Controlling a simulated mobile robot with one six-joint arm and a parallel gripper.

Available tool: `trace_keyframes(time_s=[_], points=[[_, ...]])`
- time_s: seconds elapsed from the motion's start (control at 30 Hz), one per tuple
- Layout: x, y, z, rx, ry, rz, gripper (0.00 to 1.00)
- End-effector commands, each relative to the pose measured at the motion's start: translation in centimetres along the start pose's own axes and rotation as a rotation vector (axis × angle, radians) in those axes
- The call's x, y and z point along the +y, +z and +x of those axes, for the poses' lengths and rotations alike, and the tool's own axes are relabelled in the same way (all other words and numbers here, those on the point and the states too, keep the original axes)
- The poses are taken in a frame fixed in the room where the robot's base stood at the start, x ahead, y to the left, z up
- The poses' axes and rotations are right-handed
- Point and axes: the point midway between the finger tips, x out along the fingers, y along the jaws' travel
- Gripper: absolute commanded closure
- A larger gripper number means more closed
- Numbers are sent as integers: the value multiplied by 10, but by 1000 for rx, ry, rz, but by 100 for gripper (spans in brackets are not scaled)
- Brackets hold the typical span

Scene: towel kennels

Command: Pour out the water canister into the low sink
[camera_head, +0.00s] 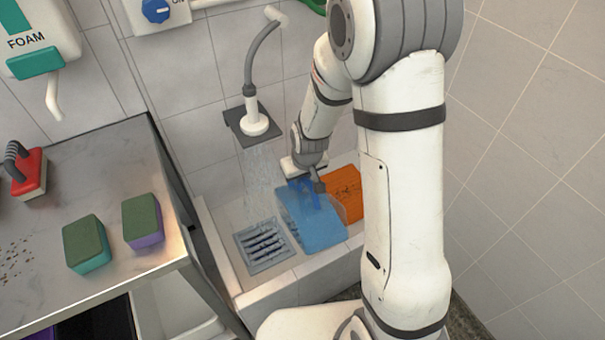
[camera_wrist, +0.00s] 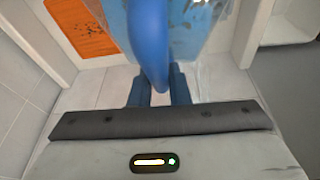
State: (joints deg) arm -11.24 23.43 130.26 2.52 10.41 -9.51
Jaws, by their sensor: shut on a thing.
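The water canister (camera_head: 314,228) is blue and translucent with a blue handle. It is in or just above the low sink (camera_head: 285,298), a tiled basin with a metal drain grate (camera_head: 265,246). The canister is right of the grate. My gripper (camera_head: 306,184) is shut on the canister's handle. In the wrist view the blue handle (camera_wrist: 147,45) runs down between my fingers (camera_wrist: 158,88), with the clear body behind it. I cannot tell whether the canister touches the sink floor, how far it tilts or how much water it holds.
An orange panel with dark marks (camera_head: 346,190) is behind the canister. A shower head (camera_head: 255,122) on the wall sprays water left of it. A metal counter (camera_head: 95,285) on the left bears two sponges (camera_head: 87,244) and a red brush (camera_head: 30,172). A foam dispenser (camera_head: 38,35) hangs above.

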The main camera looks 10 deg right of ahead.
Motion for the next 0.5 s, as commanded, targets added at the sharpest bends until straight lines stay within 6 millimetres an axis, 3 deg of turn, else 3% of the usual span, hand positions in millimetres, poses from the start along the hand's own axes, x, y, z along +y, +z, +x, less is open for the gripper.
trace_keyframes(time_s=[0.5], points=[[0, -8, -5, -49, 1, -2, 100]])
